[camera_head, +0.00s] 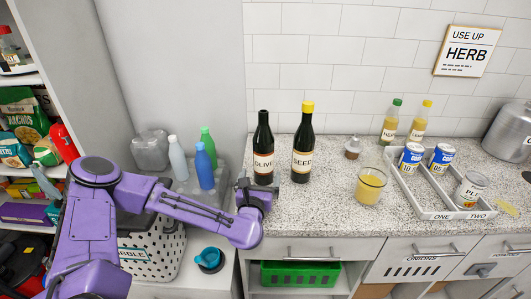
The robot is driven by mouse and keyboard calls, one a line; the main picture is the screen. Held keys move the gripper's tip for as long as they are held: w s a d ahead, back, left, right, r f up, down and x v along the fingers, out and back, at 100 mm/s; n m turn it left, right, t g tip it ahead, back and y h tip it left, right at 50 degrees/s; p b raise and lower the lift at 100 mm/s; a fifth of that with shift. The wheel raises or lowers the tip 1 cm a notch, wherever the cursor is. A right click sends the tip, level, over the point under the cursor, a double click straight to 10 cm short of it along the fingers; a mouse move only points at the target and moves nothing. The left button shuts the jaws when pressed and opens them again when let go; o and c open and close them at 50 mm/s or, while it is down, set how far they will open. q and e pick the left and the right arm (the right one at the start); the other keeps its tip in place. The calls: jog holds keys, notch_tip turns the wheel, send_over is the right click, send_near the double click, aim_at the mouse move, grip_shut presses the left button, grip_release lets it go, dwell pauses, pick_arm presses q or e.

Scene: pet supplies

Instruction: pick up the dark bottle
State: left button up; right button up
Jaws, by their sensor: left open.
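Two dark bottles stand upright on the speckled counter. One dark bottle (263,140), labelled OLIVE, has a dark top. The other dark bottle (303,140), labelled SEED, has a yellow cap and stands just to its right. My left gripper (256,187) is open and empty, just in front of the base of the OLIVE bottle and low over the counter's left end. I cannot tell whether it touches that bottle. The fingers are small and partly hidden by the wrist. My right gripper is out of view.
A glass of yellow drink (370,186) and a small shaker (352,147) stand right of the bottles. A grey tray (428,209) holds cans. Blue and green bottles (204,167) stand left of the gripper. The counter front between the SEED bottle and glass is clear.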

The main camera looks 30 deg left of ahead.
pick_arm(q)
jog(key=x, duration=0.2)
jog(key=p+x, duration=0.1)
jog(key=x, duration=0.2)
jog(key=p+x, duration=0.1)
jog(key=x, duration=0.1)
jog(key=shift+w+f, duration=0.2)
jog(key=shift+f, duration=0.2)
jog(key=shift+w+a+f, duration=0.15)
jog(key=shift+w, duration=0.15)
jog(key=shift+s, duration=0.1)
jog(key=c, duration=0.9)
jog(key=shift+c, duration=1.3)
